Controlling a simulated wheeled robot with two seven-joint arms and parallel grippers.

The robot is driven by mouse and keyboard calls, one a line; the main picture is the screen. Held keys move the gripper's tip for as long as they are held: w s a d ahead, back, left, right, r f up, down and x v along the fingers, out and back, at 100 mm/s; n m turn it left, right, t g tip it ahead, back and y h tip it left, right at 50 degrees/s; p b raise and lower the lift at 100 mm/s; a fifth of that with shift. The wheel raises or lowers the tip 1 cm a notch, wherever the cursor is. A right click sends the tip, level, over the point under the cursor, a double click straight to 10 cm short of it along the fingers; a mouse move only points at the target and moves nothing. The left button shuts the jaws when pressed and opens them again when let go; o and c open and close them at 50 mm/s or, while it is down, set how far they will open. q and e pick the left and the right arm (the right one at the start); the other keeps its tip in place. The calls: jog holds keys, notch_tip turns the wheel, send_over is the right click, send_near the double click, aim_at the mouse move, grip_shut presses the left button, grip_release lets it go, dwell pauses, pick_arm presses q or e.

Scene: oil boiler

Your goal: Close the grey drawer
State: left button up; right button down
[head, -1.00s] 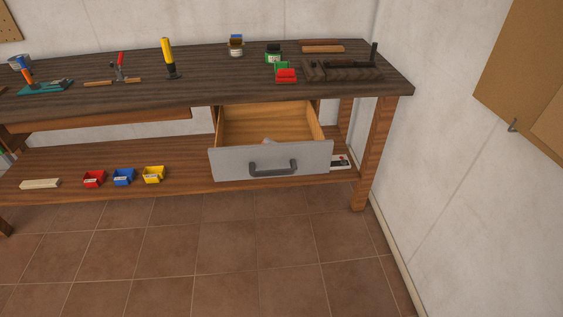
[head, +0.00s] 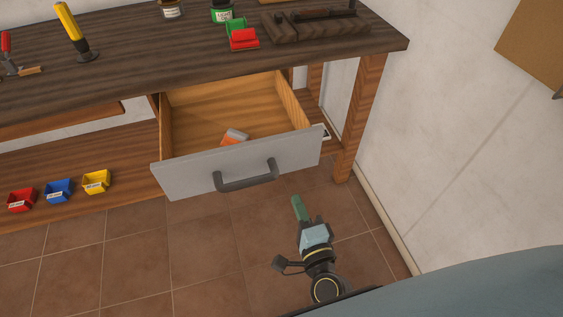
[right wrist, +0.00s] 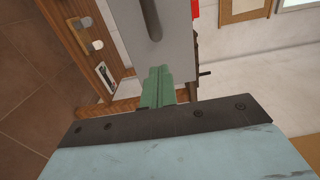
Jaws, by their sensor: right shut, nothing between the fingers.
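The grey drawer (head: 205,172) is pulled open under the workbench, with its wooden inside showing. A dark handle (head: 246,177) is on its front. A small orange and grey object (head: 234,137) lies inside. My right gripper (head: 298,207), with green fingers, is shut and empty, in front of and below the right part of the drawer front. In the right wrist view the shut green fingers (right wrist: 157,88) point towards the grey drawer front (right wrist: 140,40), with the handle (right wrist: 150,18) above them. I cannot tell whether they touch it. My left gripper is not in view.
The workbench top (head: 130,65) carries a yellow-handled tool (head: 73,32), a red and green item (head: 241,36) and a dark block (head: 315,27). Red, blue and yellow bins (head: 58,191) sit on the lower shelf. A bench leg (head: 358,120) stands right of the drawer. Tiled floor is clear in front.

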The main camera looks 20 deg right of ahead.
aim_at(280, 158)
jog(key=w, duration=1)
jog(key=shift+w+b, duration=0.15)
jog(key=shift+b, duration=0.25)
jog(key=shift+w+f, duration=0.1)
jog(key=shift+w, duration=0.65)
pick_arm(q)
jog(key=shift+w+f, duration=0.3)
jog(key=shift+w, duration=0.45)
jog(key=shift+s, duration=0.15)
